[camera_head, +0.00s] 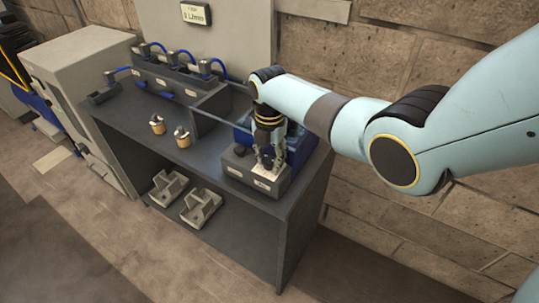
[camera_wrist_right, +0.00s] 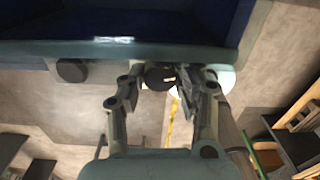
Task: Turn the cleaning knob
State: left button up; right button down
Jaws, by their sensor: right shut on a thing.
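My right gripper (camera_head: 270,168) reaches down from the right arm over the front of a dark grey unit (camera_head: 236,171) at the right end of the bench. In the right wrist view, my right gripper (camera_wrist_right: 168,82) has its fingers closed in around a dark round knob (camera_wrist_right: 158,76). The knob is partly hidden by the fingertips, and how far it is turned does not show. A second dark knob (camera_wrist_right: 70,70) sits to the left, apart from the fingers. In the head view the knob is hidden behind the gripper. My left gripper is out of view.
The dark bench (camera_head: 205,150) carries two small copper-coloured pieces, one (camera_head: 183,138) nearer the unit. A blue basin (camera_head: 302,143) stands behind the gripper. A block with blue hoses (camera_head: 170,78) is at the back. Two grey brackets (camera_head: 200,207) lie on the lower shelf.

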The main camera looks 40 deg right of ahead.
aim_at(270, 160)
jog(key=shift+n, duration=1.2)
jog(key=c, duration=1.2)
grip_release()
notch_tip(270, 160, up, 12)
